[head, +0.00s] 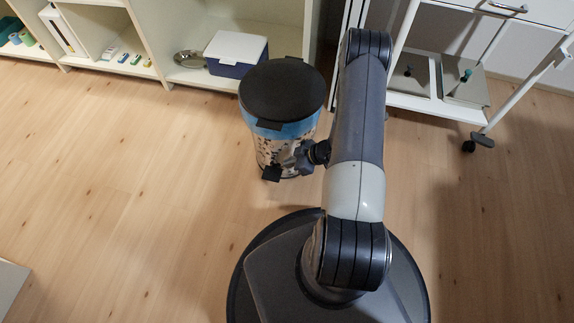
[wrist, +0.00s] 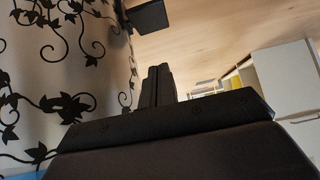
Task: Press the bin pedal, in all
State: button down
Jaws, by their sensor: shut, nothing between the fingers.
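The bin (head: 262,150) stands on the floor with its black lid (head: 282,88) down. Its wall is pale with dark vine patterns, and a blue band shows under the lid. The black pedal (head: 271,173) sticks out at the bin's foot, on the side facing me. It also shows at the top of the wrist view (wrist: 148,17). My gripper (head: 293,160) is beside the bin's front wall, to the right of the pedal. In the wrist view its fingers (wrist: 157,85) are together and empty, with a gap in the picture between them and the pedal.
A white shelf unit with a blue box with a white lid (head: 236,52) and a metal bowl (head: 189,59) stands behind the bin. A white wheeled trolley (head: 437,107) stands to the right. The wooden floor (head: 110,180) at left is clear.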

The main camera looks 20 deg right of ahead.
jog(key=b, duration=0.3)
send_over(269, 174)
jog(key=s+d, duration=0.2)
jog(key=f, duration=0.5)
jog(key=shift+w+d+f, duration=0.1)
jog(key=shift+d+f, duration=0.1)
jog(key=shift+f, duration=0.2)
notch_tip(269, 174, down, 3)
jog(key=shift+w+a+r+b, duration=0.1)
jog(key=shift+r+b, duration=0.1)
jog(key=shift+b, duration=0.5)
jog(key=shift+f+b, duration=0.3)
jog(key=shift+f, duration=0.4)
jog(key=shift+f, duration=0.1)
